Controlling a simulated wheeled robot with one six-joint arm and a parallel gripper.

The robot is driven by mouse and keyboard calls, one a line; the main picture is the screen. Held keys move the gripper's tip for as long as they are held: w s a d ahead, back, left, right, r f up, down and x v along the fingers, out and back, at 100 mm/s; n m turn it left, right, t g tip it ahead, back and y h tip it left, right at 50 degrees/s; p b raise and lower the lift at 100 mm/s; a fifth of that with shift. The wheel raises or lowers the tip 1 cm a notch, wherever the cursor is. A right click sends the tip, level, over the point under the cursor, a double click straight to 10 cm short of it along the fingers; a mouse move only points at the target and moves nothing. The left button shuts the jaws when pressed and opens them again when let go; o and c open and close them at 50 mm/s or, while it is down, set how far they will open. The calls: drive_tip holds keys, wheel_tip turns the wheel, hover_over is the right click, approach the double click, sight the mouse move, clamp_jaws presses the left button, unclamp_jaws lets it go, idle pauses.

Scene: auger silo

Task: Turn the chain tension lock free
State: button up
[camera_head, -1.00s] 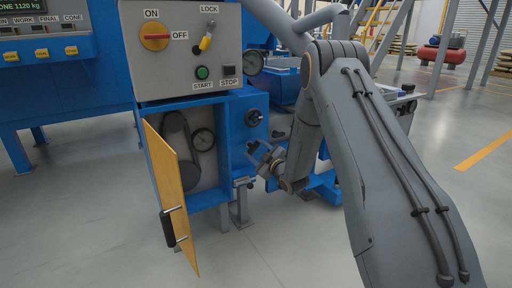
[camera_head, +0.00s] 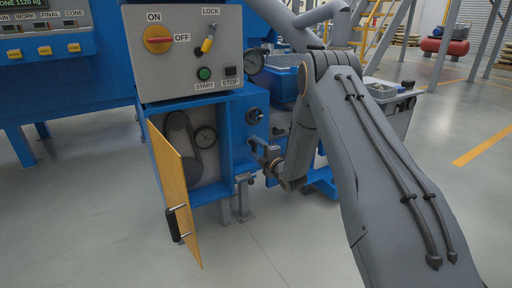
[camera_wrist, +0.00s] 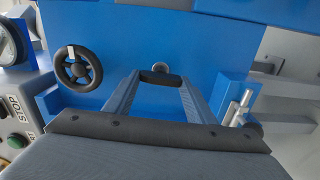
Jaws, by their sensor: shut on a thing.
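My gripper (camera_head: 268,153) is at the blue side face of the machine, right of the open chain compartment. In the wrist view its two fingers (camera_wrist: 160,82) are shut on a small dark grip, which I take to be the chain tension lock (camera_wrist: 159,77). A round grey end shows just behind it, against the blue face. A black handwheel (camera_head: 254,116) sits above the gripper in the head view. In the wrist view the handwheel (camera_wrist: 78,68) is left of the fingers.
A yellow door (camera_head: 174,196) with a black handle stands open, showing the chain drive (camera_head: 184,142) and a dial. The grey control panel (camera_head: 186,55) is above. A metal latch (camera_wrist: 238,107) is close right of the fingers. Open floor lies in front.

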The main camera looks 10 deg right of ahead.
drive_tip(key=shift+n, duration=0.3)
idle(0.4)
drive_tip(key=o, duration=1)
drive_tip(key=shift+o, duration=0.2)
drive_tip(key=p+v, duration=0.2)
drive_tip(key=v, duration=0.6)
drive_tip(key=shift+p, duration=0.4)
